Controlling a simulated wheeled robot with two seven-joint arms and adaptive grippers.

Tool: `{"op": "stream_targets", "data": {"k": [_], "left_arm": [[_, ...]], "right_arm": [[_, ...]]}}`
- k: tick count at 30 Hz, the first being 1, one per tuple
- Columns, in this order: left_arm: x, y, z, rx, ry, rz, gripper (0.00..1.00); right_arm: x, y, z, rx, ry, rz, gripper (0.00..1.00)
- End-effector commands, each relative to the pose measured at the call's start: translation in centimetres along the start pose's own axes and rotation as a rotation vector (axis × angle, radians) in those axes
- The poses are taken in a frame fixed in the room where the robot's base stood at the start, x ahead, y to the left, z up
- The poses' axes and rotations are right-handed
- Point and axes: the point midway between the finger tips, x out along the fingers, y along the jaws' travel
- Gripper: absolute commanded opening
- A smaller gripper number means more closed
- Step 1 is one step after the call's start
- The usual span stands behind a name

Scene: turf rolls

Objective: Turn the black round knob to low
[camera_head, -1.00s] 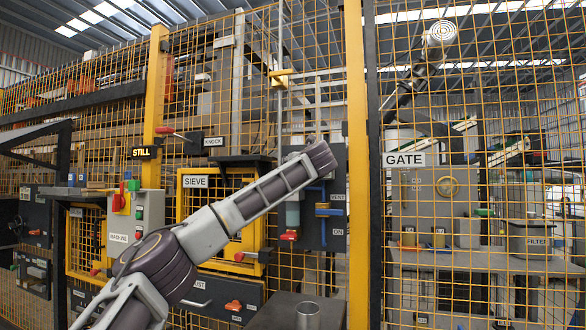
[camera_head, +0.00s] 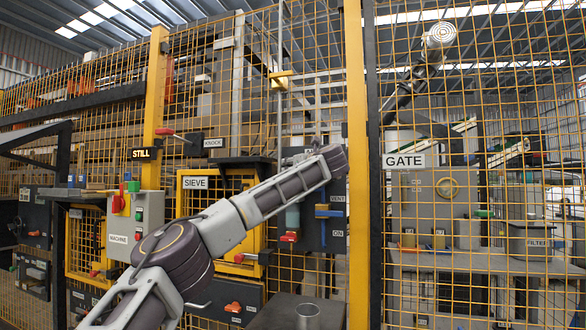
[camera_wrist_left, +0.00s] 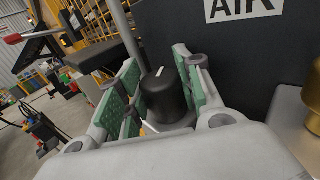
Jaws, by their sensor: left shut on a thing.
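The black round knob (camera_wrist_left: 166,98) stands out from a dark panel in the left wrist view. A short white mark shows near its top edge, and another white piece shows low beside its base. My left gripper (camera_wrist_left: 157,68) has its green-padded fingers on both sides of the knob and is shut on it. In the head view my left arm reaches in from the lower left to the dark panel beside the yellow post; its fingers and the knob are hidden there. No "low" marking is readable. My right gripper is not in view.
An AIR label (camera_wrist_left: 243,8) sits on the panel above the knob. A brass-coloured part (camera_wrist_left: 312,110) is close on the right.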

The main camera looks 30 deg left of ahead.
Motion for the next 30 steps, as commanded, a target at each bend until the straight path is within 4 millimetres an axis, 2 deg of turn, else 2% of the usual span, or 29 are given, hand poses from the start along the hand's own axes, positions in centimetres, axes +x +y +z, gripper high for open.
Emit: {"op": "stream_targets", "data": {"k": [2, 3, 7, 20, 30], "left_arm": [[0.0, 0.0, -0.1, 0.001, 0.002, 0.0, 0.11], [0.0, 0.0, -0.1, 0.001, 0.002, 0.0, 0.4], [0.0, 0.0, -0.1, 0.001, 0.001, 0.0, 0.57], [-0.1, 0.0, 0.0, 0.0, 0.0, -0.001, 0.58], [-2.0, -0.1, 0.0, 0.001, 0.0, -0.003, 0.58]], "right_arm": [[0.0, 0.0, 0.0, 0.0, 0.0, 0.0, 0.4], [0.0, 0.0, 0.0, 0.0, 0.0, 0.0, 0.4], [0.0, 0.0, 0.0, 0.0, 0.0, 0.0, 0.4], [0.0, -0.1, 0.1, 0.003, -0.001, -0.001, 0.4], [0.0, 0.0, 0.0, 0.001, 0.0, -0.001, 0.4]]}}
